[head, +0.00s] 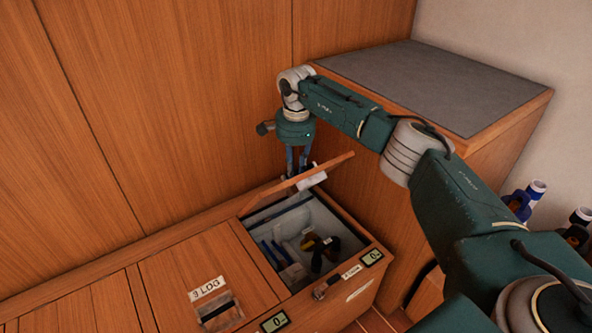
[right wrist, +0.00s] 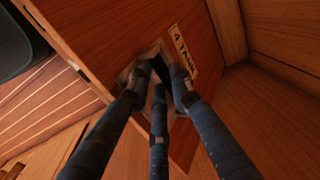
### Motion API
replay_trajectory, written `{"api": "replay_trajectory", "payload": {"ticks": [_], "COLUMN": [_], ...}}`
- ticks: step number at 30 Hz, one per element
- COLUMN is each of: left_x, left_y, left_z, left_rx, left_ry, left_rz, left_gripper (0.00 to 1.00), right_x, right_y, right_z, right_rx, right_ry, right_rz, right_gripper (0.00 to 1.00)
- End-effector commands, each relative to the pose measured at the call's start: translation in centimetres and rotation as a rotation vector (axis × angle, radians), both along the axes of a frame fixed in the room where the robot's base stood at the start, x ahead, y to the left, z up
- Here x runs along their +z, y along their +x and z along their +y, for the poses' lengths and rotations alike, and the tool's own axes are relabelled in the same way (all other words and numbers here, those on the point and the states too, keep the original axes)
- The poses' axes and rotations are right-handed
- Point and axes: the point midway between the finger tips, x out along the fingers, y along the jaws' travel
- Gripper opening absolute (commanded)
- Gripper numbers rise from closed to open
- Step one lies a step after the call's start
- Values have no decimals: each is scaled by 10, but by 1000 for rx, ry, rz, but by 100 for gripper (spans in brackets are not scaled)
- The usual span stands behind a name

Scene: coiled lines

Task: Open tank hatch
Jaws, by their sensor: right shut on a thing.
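The tank hatch (head: 272,198) is a wooden lid that stands tilted up over an open locker compartment in the head view. In the right wrist view the hatch (right wrist: 115,38) carries a label (right wrist: 182,52) reading "4 TANK". My right gripper (head: 298,166) reaches down from above at the lid's far side. In the right wrist view the dark fingers of my right gripper (right wrist: 157,82) close on the handle recess beside the label; they mostly hide the handle. My left gripper is not in view.
The open compartment (head: 352,240) has pale walls and holds dark and yellow items (head: 318,248) and blue ones. A shut hatch labelled "3 LOG" (head: 180,268) lies to the left. A wooden cabinet with a grey top (head: 440,85) stands behind right, close to my arm.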

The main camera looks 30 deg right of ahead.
Motion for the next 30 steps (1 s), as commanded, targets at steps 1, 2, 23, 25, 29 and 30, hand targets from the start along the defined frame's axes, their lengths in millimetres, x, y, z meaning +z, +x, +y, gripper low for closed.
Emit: {"api": "replay_trajectory", "payload": {"ticks": [1, 2, 23, 25, 29, 30], "left_x": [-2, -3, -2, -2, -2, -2], "left_y": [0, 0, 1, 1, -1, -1], "left_z": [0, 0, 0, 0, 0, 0], "left_rx": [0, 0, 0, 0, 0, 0], "left_ry": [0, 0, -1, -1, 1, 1], "left_rz": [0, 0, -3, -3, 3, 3], "left_gripper": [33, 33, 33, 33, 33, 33], "right_x": [-8, -8, -7, -7, -4, -2], "right_y": [2, 2, 3, 3, 3, 3], "right_z": [5, 5, 8, 9, 9, 9], "right_rx": [-2, -2, 7, 8, 9, 9], "right_ry": [5, 6, 10, 11, 11, 11], "right_rz": [-7, -7, -7, -8, -10, -10], "right_gripper": [0, 0, 39, 39, 39, 39]}}
